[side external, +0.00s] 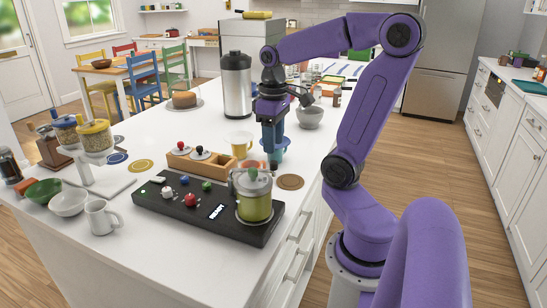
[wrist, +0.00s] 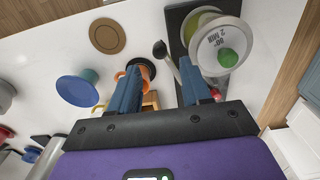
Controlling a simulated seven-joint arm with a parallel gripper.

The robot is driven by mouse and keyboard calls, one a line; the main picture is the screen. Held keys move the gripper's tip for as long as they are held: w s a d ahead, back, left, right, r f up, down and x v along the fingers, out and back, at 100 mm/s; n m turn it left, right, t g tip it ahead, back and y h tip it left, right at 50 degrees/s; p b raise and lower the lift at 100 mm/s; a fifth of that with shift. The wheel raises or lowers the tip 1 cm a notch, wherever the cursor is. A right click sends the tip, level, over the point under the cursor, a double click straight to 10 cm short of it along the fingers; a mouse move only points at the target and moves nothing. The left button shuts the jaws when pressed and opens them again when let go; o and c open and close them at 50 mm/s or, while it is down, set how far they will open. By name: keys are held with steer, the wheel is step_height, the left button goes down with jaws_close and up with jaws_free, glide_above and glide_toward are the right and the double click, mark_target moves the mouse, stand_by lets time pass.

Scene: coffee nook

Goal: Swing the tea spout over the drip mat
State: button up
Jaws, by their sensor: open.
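The tea dispenser (side external: 254,207) is a green-filled clear vessel with a pale lid and green knob, on the black base. It also shows in the wrist view (wrist: 222,42). A thin grey spout arm with a dark tip (wrist: 161,48) shows beside it in the wrist view, appearing between my fingers. In the side view I cannot make the spout out clearly. A round brown mat (side external: 291,182), likely the drip mat, lies right of the dispenser; the wrist view shows it too (wrist: 107,36), apart from the spout tip. My gripper (wrist: 160,75) is open, pointing down behind the dispenser (side external: 270,150).
The black base (side external: 180,210) carries several coloured knobs. A wooden box (side external: 201,164) and a yellow glass mug (side external: 241,145) stand behind it.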

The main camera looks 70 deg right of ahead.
mark_target(273, 161)
steer(key=shift+f, duration=2.8)
jaws_close()
